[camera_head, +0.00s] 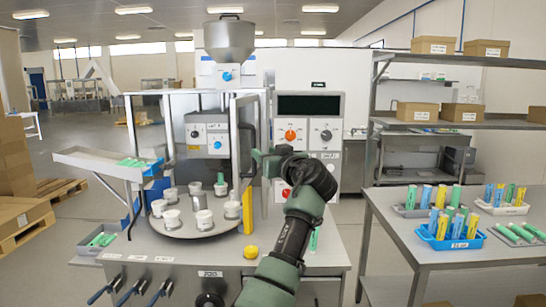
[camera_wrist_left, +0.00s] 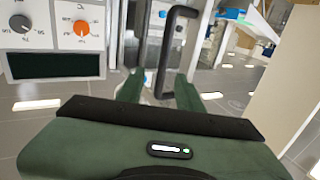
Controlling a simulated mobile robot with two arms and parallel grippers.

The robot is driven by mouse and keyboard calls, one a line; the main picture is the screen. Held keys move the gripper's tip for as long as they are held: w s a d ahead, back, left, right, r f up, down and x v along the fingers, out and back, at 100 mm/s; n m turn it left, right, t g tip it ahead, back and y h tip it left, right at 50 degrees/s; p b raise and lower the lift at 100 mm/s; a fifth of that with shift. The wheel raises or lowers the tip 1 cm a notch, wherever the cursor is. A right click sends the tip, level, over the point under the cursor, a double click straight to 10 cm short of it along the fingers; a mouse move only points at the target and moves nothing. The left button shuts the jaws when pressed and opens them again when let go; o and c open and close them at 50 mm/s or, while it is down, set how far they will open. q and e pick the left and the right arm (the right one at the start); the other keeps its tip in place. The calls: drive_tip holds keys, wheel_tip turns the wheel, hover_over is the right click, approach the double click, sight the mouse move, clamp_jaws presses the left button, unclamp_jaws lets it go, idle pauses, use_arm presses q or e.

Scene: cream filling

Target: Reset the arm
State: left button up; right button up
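My left arm rises from the bottom centre of the head view. Its green gripper (camera_head: 262,162) is beside the machine's guard door (camera_head: 249,205), right of the turntable. In the left wrist view, the two green fingers (camera_wrist_left: 160,92) are spread apart. A black door handle (camera_wrist_left: 165,50) shows between them in the picture; I cannot tell whether it is between the fingers or just beyond. No held object shows. My right gripper is in neither view.
The turntable (camera_head: 190,229) carries several white cups. A control panel (camera_head: 308,135) stands behind my left arm. A yellow button (camera_head: 251,252) is on the machine's front ledge. The right table (camera_head: 440,258) holds trays of coloured tubes, including a blue tray (camera_head: 448,243). Pallets lie at left.

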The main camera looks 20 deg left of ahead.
use_arm(q)
wheel_tip(320, 180, down, 31)
drive_tip(key=w+d+m+g+h, duration=0.1)
drive_tip(key=w+m+h, duration=0.1)
drive_tip(key=m+h, duration=0.35)
drive_tip(key=s+d+f+m+g+h, duration=0.1)
drive_tip(key=s+f, duration=0.5)
drive_tip(key=f, duration=0.5)
drive_tip(key=s+d+f+m+g+h, duration=0.15)
drive_tip(key=s+f, duration=0.35)
drive_tip(key=f, duration=0.7)
drive_tip(key=s+f+m+g+h, duration=0.1)
drive_tip(key=s+f+m+g, duration=0.1)
drive_tip(key=s+f, duration=0.65)
drive_tip(key=s+f+m+g+h, duration=0.15)
drive_tip(key=s+f+g, duration=0.25)
drive_tip(key=s+f, duration=1.8)
drive_tip(key=s+f+g, duration=0.1)
drive_tip(key=s+f, duration=0.1)
drive_tip(key=s, duration=0.8)
drive_tip(key=s+a+f+g+h, duration=0.1)
drive_tip(key=s+f, duration=0.2)
drive_tip(key=s, duration=0.8)
drive_tip(key=s+a+f+g+h, duration=0.1)
drive_tip(key=s+f, duration=0.2)
drive_tip(key=s, duration=0.8)
drive_tip(key=shift+a, duration=0.15)
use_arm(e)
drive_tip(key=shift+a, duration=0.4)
